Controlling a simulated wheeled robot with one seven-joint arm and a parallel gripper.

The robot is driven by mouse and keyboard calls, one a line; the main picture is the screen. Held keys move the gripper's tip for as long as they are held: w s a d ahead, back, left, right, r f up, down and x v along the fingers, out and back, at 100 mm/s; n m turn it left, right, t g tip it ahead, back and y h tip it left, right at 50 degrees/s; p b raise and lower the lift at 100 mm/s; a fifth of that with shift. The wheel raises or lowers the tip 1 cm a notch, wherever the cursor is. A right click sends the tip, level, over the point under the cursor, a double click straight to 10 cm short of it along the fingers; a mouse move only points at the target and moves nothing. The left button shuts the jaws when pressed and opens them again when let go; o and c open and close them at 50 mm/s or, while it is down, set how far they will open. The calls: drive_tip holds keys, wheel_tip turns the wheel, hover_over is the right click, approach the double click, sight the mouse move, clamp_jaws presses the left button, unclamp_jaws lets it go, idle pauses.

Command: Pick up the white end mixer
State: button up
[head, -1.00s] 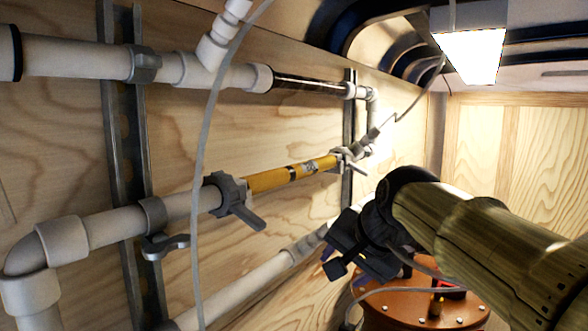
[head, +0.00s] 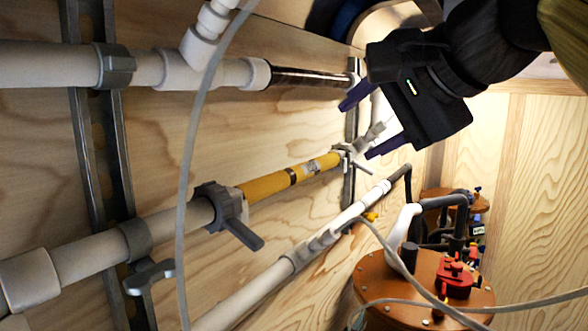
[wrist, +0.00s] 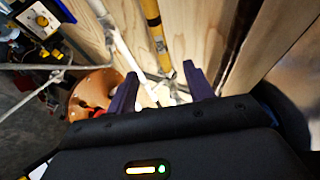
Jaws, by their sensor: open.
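No part is labelled, so I cannot tell for certain which one is the white end mixer. In the head view, a dark tube (head: 312,77) with white end fittings runs along the upper pipe line. A yellow tube (head: 285,179) sits in the middle line, between grey fittings. A white pipe section (head: 360,208) lies in the lower line. My gripper (head: 372,120) is open and empty in front of the right end of these lines. In the wrist view, its fingers (wrist: 162,76) straddle an area just below the yellow tube's end (wrist: 153,25), with the white pipe to the left.
An orange-brown round drum lid (head: 385,280) with red and black fittings stands at lower right. A grey cable (head: 190,170) hangs across the pipes at left. A vertical metal rail (head: 95,200) backs the pipes on the wooden wall (head: 240,130).

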drive_tip(key=p, duration=0.4)
approach(305, 169)
drive_tip(key=x, duration=0.4)
drive_tip(key=shift+w+a+f, duration=0.1)
drive_tip(key=shift+a+f, duration=0.05)
drive_tip(key=shift+a, duration=0.1)
drive_tip(key=shift+w+a+f+p, duration=0.1)
drive_tip(key=shift+w+a+p, duration=0.05)
drive_tip(key=shift+w+p, duration=0.2)
drive_tip(key=p+x, duration=0.1)
drive_tip(key=x, duration=0.3)
drive_tip(key=shift+w+f+p, duration=0.2)
drive_tip(key=shift+f+p, duration=0.05)
drive_tip(key=shift+p, duration=0.15)
drive_tip(key=shift+s, duration=0.1)
